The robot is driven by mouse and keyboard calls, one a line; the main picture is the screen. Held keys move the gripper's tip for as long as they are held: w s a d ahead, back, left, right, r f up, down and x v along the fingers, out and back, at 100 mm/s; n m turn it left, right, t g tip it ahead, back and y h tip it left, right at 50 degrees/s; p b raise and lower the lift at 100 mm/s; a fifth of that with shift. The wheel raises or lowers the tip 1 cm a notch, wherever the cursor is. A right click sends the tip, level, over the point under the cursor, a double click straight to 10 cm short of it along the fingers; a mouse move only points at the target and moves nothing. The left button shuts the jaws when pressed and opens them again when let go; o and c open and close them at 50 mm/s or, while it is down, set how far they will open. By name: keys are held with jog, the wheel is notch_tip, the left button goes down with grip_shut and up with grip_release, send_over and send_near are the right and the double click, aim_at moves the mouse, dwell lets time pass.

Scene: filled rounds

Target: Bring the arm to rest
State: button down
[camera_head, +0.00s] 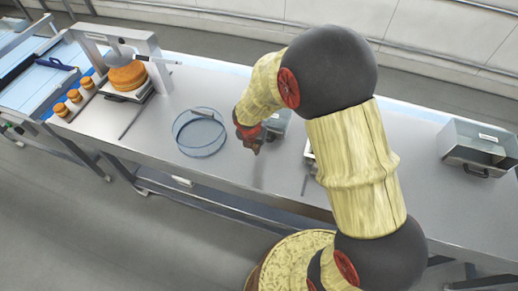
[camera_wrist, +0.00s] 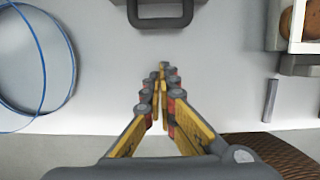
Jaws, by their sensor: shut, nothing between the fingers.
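My gripper (camera_head: 250,141) is at the end of my bent arm, above the front part of the steel table (camera_head: 240,88). In the wrist view my gripper (camera_wrist: 160,80) points over the bare tabletop with its fingertips together and nothing between them. My upper arm hides part of the table to the right of the gripper.
A clear round container with a blue rim (camera_head: 200,133) stands left of my gripper. A grey item with a handle (camera_wrist: 160,12) lies ahead of the fingertips. A metal box (camera_head: 478,148) stands far right. Orange-brown rounds (camera_head: 127,75) sit at the left.

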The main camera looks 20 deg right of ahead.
jog(key=v, duration=0.5)
jog(key=shift+s+r, duration=0.15)
jog(key=shift+r, duration=0.1)
jog(key=shift+s, duration=0.15)
jog(key=s+d+r+m+t+y+b, duration=0.1)
jog(key=s+r+m+b, duration=0.4)
jog(key=m, duration=0.9)
jog(key=s+d+r+m+t+b, duration=0.1)
jog(key=s+r+m+b, duration=0.3)
jog(key=s+m+b, duration=0.7)
jog(key=s+m+t, duration=0.1)
jog(key=s+m, duration=0.3)
jog(key=s, duration=0.1)
jog(key=shift+d+r+y, duration=0.4)
